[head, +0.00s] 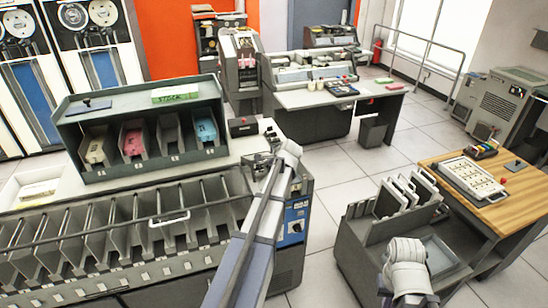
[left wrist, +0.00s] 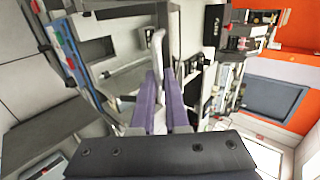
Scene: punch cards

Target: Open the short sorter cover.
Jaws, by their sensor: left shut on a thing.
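The card sorter (head: 130,225) is the long grey machine in the left foreground, with a row of slanted pockets. My left arm reaches up to its right end, where my left gripper (head: 262,160) is small and partly hidden by the wrist. In the left wrist view the purple fingers of my left gripper (left wrist: 160,76) are shut on a pale bar, which looks like the handle (left wrist: 157,48) of the short sorter cover. The cover's panel is hard to make out, and I cannot tell its angle. The right arm shows at the lower right; its gripper is not visible.
A white handle (head: 168,218) sits on the long pocket section. A grey rack (head: 137,138) with card bins stands behind the sorter. A card cart (head: 385,240) and a wooden-topped table (head: 510,212) stand at the right. Tiled floor is free between.

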